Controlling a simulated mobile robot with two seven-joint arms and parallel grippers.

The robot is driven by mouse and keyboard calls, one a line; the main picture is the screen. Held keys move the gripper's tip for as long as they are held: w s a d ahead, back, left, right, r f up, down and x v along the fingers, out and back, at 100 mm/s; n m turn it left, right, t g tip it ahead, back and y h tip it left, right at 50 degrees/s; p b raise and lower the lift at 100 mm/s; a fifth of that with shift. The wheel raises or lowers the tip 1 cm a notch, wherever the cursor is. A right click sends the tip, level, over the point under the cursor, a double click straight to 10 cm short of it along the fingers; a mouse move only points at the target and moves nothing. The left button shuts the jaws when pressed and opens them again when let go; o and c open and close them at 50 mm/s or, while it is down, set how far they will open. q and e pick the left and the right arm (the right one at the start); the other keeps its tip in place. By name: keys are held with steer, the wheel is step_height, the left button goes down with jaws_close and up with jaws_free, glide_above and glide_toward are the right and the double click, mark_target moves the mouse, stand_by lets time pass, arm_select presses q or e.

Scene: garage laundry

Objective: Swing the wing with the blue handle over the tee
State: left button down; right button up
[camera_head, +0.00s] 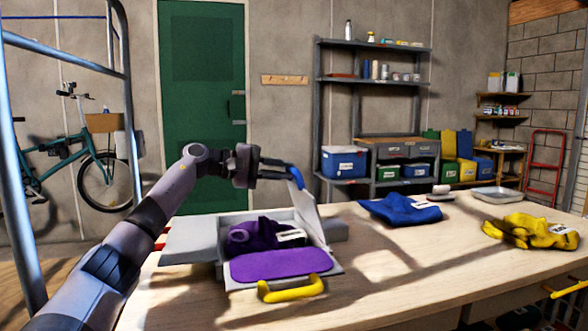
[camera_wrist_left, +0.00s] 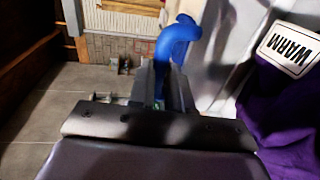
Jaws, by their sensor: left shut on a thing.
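The wing with the blue handle (camera_head: 307,213) is a pale panel standing tilted up at the right side of a grey folding board. Its blue handle (camera_head: 296,177) is at the top edge and shows large in the left wrist view (camera_wrist_left: 175,42). My left gripper (camera_head: 284,172) is shut on the blue handle. The purple tee (camera_head: 262,236) lies on the board, partly bunched, with a white label; in the left wrist view it (camera_wrist_left: 287,115) is right of the handle, its label reading WARM. My right gripper is not in view.
A flat grey wing (camera_head: 188,242) lies at the board's left. A yellow handle (camera_head: 291,289) is at the front, by a flat purple piece (camera_head: 278,264). Blue cloth (camera_head: 402,209), yellow cloth (camera_head: 532,231) and a metal tray (camera_head: 497,195) are on the table (camera_head: 420,262). The front right tabletop is clear.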

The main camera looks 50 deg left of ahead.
arm_select(q)
steer(key=shift+s+f+g, duration=0.15)
steer(key=shift+f+g, duration=0.05)
steer(key=shift+f, duration=0.55)
steer(key=shift+s+f+g, duration=0.15)
steer(key=shift+f+g, duration=0.05)
steer(key=shift+f, duration=0.5)
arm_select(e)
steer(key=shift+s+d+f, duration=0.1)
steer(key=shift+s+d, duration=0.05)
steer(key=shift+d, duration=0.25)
arm_select(q)
steer(key=c, duration=1.5)
jaws_free()
steer(key=shift+o, duration=0.8)
steer(key=shift+w+d+f, duration=0.1)
steer(key=shift+w, duration=0.05)
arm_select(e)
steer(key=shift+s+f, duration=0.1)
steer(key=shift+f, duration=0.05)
arm_select(q)
step_height(320, 180, up, 22)
steer(key=p, duration=0.9)
steer(key=shift+s+a+f+t+p, duration=0.2)
steer(key=shift+a+t+p, duration=0.1)
steer(key=shift+p, duration=0.1)
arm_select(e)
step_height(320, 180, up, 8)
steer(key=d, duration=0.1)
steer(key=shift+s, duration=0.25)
